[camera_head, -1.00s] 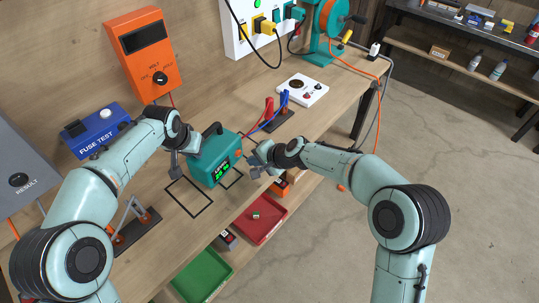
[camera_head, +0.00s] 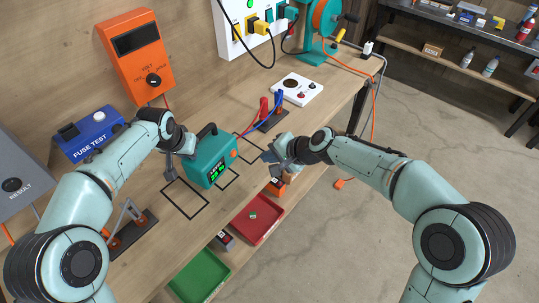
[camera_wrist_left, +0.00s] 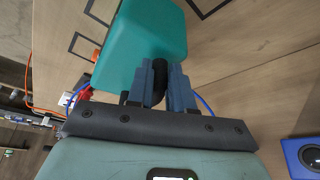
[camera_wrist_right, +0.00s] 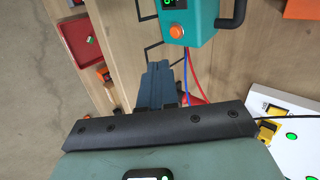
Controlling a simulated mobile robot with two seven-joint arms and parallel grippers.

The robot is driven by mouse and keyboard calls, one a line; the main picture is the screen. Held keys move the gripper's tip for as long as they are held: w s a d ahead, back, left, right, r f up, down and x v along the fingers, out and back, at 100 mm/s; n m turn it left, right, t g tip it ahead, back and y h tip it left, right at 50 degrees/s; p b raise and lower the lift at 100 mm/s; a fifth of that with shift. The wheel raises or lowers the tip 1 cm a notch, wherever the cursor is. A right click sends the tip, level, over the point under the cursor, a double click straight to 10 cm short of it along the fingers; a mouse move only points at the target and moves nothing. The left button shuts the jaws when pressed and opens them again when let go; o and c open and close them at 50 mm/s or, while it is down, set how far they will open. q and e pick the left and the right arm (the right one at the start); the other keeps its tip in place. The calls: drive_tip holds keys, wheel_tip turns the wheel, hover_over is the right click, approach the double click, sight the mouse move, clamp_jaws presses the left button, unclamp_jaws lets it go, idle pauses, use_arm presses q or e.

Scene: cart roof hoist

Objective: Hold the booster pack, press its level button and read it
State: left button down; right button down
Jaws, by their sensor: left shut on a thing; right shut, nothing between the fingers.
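The booster pack (camera_head: 207,163) is a teal box on the bench with a black handle, and its front display (camera_head: 217,170) is lit with green figures too small to read. Its round orange button (camera_head: 233,154) shows clearly in the right wrist view (camera_wrist_right: 176,31). My left gripper (camera_head: 188,147) is shut on the pack's black handle, which also shows between its fingers in the left wrist view (camera_wrist_left: 160,78). My right gripper (camera_head: 268,157) is shut and empty, to the right of the pack and apart from the button.
Red and blue clamps (camera_head: 270,108) stand behind, with cables running to the pack. Black outlines (camera_head: 185,199) mark the bench. A red tray (camera_head: 257,220) and a green tray (camera_head: 200,276) sit below the front edge. The fuse tester (camera_head: 92,136) is at left.

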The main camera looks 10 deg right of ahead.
use_arm(q)
drive_tip(key=shift+s+d+f, duration=0.15)
drive_tip(key=shift+f, duration=0.25)
use_arm(e)
drive_tip(key=w+d, duration=0.6)
drive_tip(key=d, duration=0.6)
idle(1.2)
use_arm(q)
drive_tip(key=c, duration=0.9)
unclamp_jaws()
drive_tip(key=shift+r, duration=0.1)
